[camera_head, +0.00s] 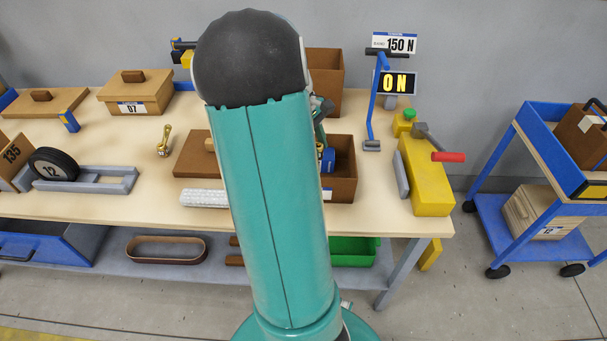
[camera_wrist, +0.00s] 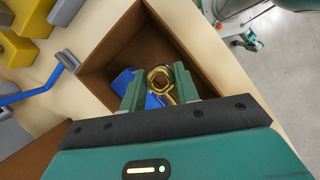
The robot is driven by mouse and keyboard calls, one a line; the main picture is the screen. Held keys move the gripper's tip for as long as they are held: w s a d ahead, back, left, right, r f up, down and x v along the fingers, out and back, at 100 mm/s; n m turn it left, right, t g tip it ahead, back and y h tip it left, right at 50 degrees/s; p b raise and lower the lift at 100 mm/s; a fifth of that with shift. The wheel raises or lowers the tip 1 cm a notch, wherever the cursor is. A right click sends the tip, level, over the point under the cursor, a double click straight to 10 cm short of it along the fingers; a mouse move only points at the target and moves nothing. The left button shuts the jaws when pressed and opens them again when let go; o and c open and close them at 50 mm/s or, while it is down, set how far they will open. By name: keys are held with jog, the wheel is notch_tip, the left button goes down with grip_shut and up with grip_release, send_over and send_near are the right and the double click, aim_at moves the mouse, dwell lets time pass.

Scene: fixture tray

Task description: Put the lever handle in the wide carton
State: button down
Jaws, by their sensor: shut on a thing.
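The wide carton (camera_head: 342,190) is an open brown box near the table's front edge, partly hidden by my arm in the head view. In the wrist view its open inside (camera_wrist: 135,48) lies below my gripper (camera_wrist: 159,88). My gripper is shut on a shiny brass piece (camera_wrist: 160,72), which looks like the lever handle. Its rounded loop end shows between the fingers, over the carton opening; its height above the floor is unclear. A blue object (camera_wrist: 124,80) shows within the carton, partly behind the fingers; it also shows in the head view (camera_head: 328,159).
A taller brown box (camera_head: 328,70) stands behind the carton. A blue lever stand (camera_head: 372,110) and a yellow block with a red-handled tool (camera_head: 428,185) are to the right. Another brass piece (camera_head: 163,142) stands left. A white textured block (camera_head: 203,198) lies in front.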

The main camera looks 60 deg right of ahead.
aim_at(320, 160)
jog(key=shift+s+d, duration=0.1)
jog(key=shift+s, duration=0.35)
notch_tip(320, 160, down, 6)
jog(key=shift+s+r, duration=0.15)
jog(key=shift+r, duration=0.1)
jog(key=shift+f, duration=2.15)
jog(key=shift+f, duration=0.4)
jog(key=shift+f, duration=0.2)
jog(key=c, duration=1)
grip_release()
jog(key=shift+c, duration=0.2)
